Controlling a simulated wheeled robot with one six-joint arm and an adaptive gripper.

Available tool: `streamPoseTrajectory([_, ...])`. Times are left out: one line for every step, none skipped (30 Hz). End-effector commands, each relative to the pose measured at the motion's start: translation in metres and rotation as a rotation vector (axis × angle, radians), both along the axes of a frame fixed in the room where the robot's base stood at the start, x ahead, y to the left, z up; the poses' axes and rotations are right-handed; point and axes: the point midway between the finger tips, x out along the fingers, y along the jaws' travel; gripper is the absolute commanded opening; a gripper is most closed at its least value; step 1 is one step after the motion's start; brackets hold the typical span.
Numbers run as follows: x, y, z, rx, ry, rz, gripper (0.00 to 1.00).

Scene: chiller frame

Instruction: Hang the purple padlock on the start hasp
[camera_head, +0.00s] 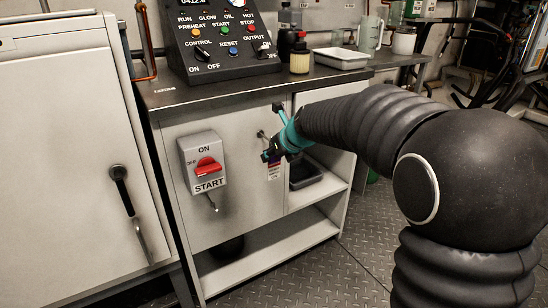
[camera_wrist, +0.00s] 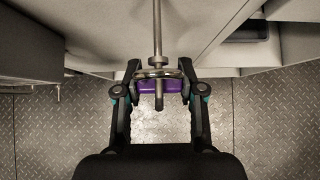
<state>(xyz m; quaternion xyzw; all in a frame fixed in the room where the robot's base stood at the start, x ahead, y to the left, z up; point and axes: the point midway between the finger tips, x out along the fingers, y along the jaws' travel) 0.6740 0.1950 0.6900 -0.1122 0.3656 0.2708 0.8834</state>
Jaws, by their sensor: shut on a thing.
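The purple padlock (camera_wrist: 147,87) is between my gripper's fingertips (camera_wrist: 160,92) in the wrist view, and my gripper is shut on it. Its metal shackle (camera_wrist: 172,72) faces the cabinet. A metal peg (camera_wrist: 157,35) reaches out from the cabinet front and appears to run through the shackle, its tip in front of the purple body. In the head view my gripper (camera_head: 272,149) is at this peg (camera_head: 262,134), and the padlock is hard to make out. The start hasp (camera_head: 212,203) sticks out below the grey START switch box (camera_head: 202,165), left of my gripper.
A control panel (camera_head: 218,40) stands on the dark countertop (camera_head: 215,92) above. An open shelf with a dark tray (camera_head: 305,174) is right of my gripper. A white cabinet with a black handle (camera_head: 121,185) is at left. The front between peg and hasp looks clear.

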Motion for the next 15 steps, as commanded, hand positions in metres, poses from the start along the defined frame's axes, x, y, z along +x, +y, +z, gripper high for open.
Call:
streamPoseTrajectory([-0.007, -0.005, -0.001, 0.001, 0.0, -0.002, 0.0])
streamPoseTrajectory([-0.011, -0.008, -0.001, 0.002, 0.0, -0.003, 0.0])
streamPoseTrajectory([-0.016, -0.011, -0.001, 0.001, 0.0, -0.002, 0.0])
streamPoseTrajectory([-0.021, -0.014, -0.001, 0.0, -0.001, -0.002, 0.0])
streamPoseTrajectory([-0.026, -0.018, -0.001, 0.001, 0.0, -0.004, 0.0])
streamPoseTrajectory([-0.033, -0.023, -0.001, 0.002, -0.001, -0.004, 0.0])
streamPoseTrajectory([-0.038, -0.027, -0.001, 0.001, 0.0, -0.004, 0.0])
streamPoseTrajectory([-0.044, -0.03, -0.001, 0.001, -0.001, -0.004, 0.0])
streamPoseTrajectory([-0.052, -0.036, -0.001, 0.001, -0.001, -0.004, 0.0])
streamPoseTrajectory([-0.058, -0.04, -0.001, 0.002, -0.001, -0.005, 0.0])
streamPoseTrajectory([-0.065, -0.045, -0.001, 0.001, -0.002, -0.005, 0.0])
streamPoseTrajectory([-0.074, -0.051, -0.001, 0.001, -0.002, -0.006, 0.0])
streamPoseTrajectory([-0.08, -0.055, -0.001, 0.001, -0.002, -0.004, 0.0])
streamPoseTrajectory([-0.086, -0.059, -0.001, 0.001, -0.002, -0.005, 0.0])
streamPoseTrajectory([-0.095, -0.065, -0.001, 0.001, -0.001, -0.004, 0.0])
